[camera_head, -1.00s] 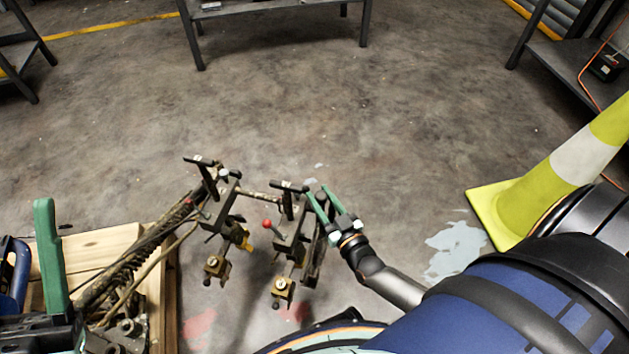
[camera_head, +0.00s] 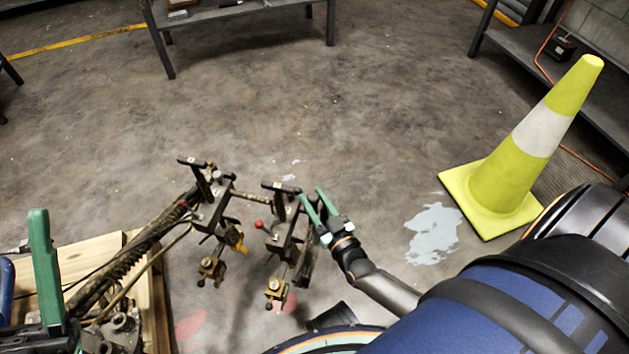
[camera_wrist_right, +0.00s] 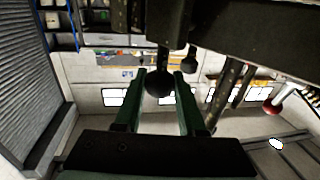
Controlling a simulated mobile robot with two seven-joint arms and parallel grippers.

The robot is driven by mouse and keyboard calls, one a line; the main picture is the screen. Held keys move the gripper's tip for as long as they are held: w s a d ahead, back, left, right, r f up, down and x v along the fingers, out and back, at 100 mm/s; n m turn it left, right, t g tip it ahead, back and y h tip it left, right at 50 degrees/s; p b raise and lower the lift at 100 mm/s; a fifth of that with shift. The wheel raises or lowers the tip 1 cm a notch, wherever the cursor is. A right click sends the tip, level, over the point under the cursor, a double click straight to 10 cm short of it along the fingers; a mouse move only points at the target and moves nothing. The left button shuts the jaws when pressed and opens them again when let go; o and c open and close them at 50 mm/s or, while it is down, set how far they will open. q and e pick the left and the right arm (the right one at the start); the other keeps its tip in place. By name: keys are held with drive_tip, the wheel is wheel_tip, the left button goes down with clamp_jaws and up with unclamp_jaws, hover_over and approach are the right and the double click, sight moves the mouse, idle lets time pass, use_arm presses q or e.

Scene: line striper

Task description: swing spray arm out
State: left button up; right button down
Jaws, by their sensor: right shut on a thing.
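The spray arm (camera_head: 249,196) reaches rightward from the striper frame, over bare floor. It carries two bracket units with black T-handles, red-tipped levers and brass-coloured nozzle blocks (camera_head: 275,288). My right gripper (camera_head: 310,192) is shut at the outer end of the arm, by the right-hand bracket. In the right wrist view a dark round knob (camera_wrist_right: 158,82) sits between the green fingers (camera_wrist_right: 160,72). The exact contact is hard to see. At the lower left, a large green finger of my left gripper (camera_head: 42,262) stands upright near the striper; its other finger is not clear.
A yellow-and-white cone (camera_head: 500,185) stands to the right. A metal bench (camera_head: 240,24) and a shelf (camera_head: 560,75) stand behind. The middle floor is clear.

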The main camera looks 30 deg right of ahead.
drive_tip(key=shift+s+d+f, duration=0.1)
drive_tip(key=shift+s+f, duration=0.2)
drive_tip(key=c, duration=0.7)
unclamp_jaws()
drive_tip(key=shift+o, duration=1)
drive_tip(key=shift+w+r, duration=0.1)
drive_tip(key=shift+r, duration=0.05)
use_arm(q)
drive_tip(key=shift+r, duration=0.1)
drive_tip(key=shift+s, duration=0.2)
